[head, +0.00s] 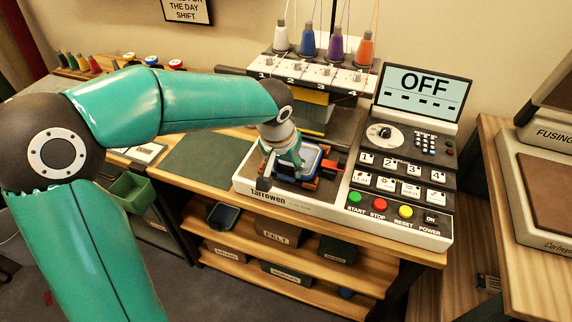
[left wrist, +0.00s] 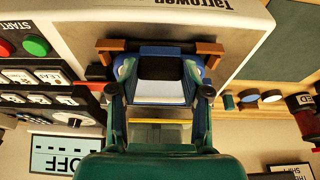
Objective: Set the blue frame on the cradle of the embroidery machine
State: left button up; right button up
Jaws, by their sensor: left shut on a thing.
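The blue frame (head: 312,152) is at the front of the embroidery machine (head: 245,184), over its brown cradle (head: 309,184). In the left wrist view the blue frame (left wrist: 160,50) lies between the brown corner pieces of the cradle (left wrist: 208,48), with something pale and dark inside it. My left gripper (head: 281,172) is shut on the frame and hides part of it in the head view. The left gripper also shows in the left wrist view (left wrist: 161,72), a finger at each side. I cannot tell whether the frame rests on the cradle or is slightly above it. My right gripper is not in view.
The machine's screen (head: 424,90) reads OFF above a panel of buttons (head: 400,185). Thread cones (head: 308,44) stand on top at the back. A green mat (head: 207,160) lies left of the machine. A fusing press (head: 540,180) stands at the right.

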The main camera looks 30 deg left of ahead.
pick_arm(q)
jog(key=shift+f, duration=0.25)
jog(key=o, duration=1.2)
jog(key=shift+c, duration=0.2)
jog(key=shift+r, duration=0.1)
jog(key=shift+r+p, duration=1.5)
jog(key=shift+r, duration=0.75)
jog(key=s+d+r, duration=0.1)
jog(key=s+r, duration=0.2)
jog(key=s, duration=0.3)
jog(key=shift+d, duration=0.2)
jog(key=shift+w, duration=0.1)
